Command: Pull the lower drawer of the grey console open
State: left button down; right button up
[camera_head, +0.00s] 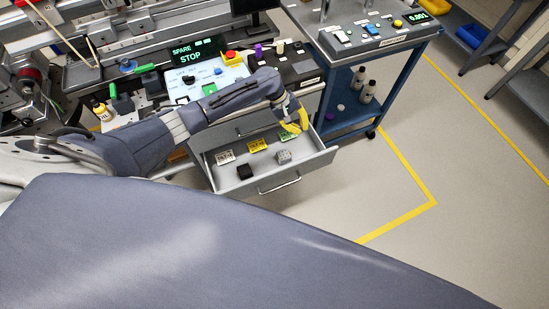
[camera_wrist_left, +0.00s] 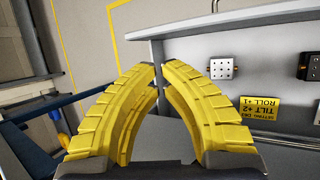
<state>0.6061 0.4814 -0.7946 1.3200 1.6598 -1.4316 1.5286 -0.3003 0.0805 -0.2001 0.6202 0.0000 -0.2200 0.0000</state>
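The lower drawer (camera_head: 220,185) of the grey console stands well out, under a closed drawer front (camera_head: 245,126). Its bar handle (camera_head: 280,184) is on the front face and clear of my fingers. The front panel (camera_wrist_left: 180,52) shows in the left wrist view. My left gripper (camera_head: 297,122) is over the drawer's right side, near the front corner. Its yellow fingers curve in until the tips (camera_wrist_left: 157,72) nearly meet beside the drawer's side wall. I cannot tell whether they touch the wall. My right gripper is not in view.
The drawer holds a black block (camera_head: 244,172), a silver block (camera_head: 284,156) and white, yellow and green labels (camera_head: 257,146). A blue cart (camera_head: 345,117) stands close on the right. A control panel (camera_head: 210,83) is above the drawers. The floor in front is clear.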

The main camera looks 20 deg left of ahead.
pick_arm(q)
jog(key=s+a+f+g+y, duration=0.3)
jog(key=s+a, duration=0.4)
notch_tip(320, 180, down, 9)
jog(key=s+d+n, duration=0.1)
jog(key=s+d, duration=0.1)
jog(key=shift+s+d, duration=0.25)
jog(key=shift+s, duration=0.15)
